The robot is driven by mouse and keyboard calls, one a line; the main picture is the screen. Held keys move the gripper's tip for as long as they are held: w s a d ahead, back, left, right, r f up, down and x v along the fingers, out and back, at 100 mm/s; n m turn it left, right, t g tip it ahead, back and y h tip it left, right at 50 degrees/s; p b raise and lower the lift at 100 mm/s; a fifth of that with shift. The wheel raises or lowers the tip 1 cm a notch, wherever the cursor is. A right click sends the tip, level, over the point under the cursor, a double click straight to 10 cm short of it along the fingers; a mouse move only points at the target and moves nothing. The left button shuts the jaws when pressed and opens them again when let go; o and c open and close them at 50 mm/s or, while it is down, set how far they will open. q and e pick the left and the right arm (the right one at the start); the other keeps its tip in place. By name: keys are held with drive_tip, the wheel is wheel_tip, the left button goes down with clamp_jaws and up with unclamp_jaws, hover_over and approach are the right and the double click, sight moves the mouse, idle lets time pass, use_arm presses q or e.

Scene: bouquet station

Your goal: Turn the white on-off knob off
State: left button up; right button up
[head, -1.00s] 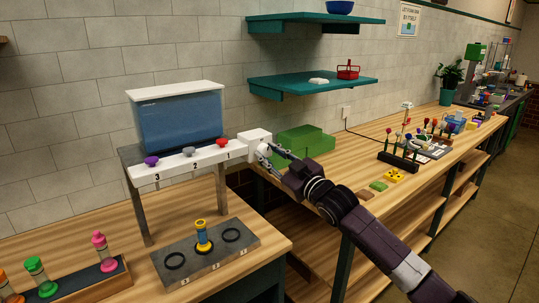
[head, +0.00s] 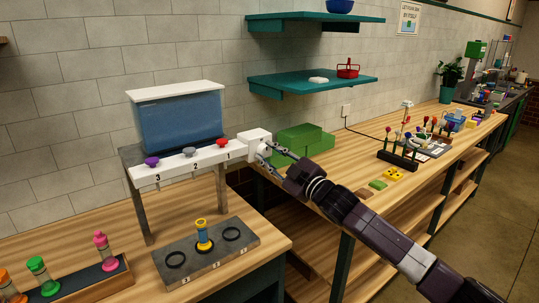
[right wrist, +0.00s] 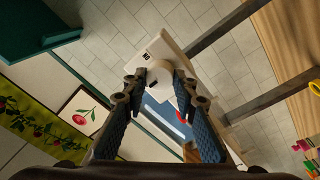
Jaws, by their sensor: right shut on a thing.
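The white on-off knob (right wrist: 160,72) sticks out of the white box (head: 254,136) at the right end of the white valve bar (head: 204,157). In the right wrist view the knob is between the fingertips of my right gripper (right wrist: 162,88), which is shut on it. In the head view my right gripper (head: 267,151) reaches the box from the right, and its fingers hide most of the knob. A small dark label (right wrist: 148,55) shows on the box face beside the knob; I cannot read it. My left gripper is not in view.
Red (head: 221,143), grey (head: 188,152) and purple (head: 152,161) knobs sit along the bar, below a blue water tank (head: 180,122). A green block (head: 305,140) stands behind my gripper. A teal shelf (head: 312,83) hangs above.

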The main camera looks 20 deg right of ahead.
drive_tip(key=o, duration=1.2)
drive_tip(key=shift+c, duration=0.2)
drive_tip(key=shift+s+f, duration=0.1)
drive_tip(key=v, duration=1.2)
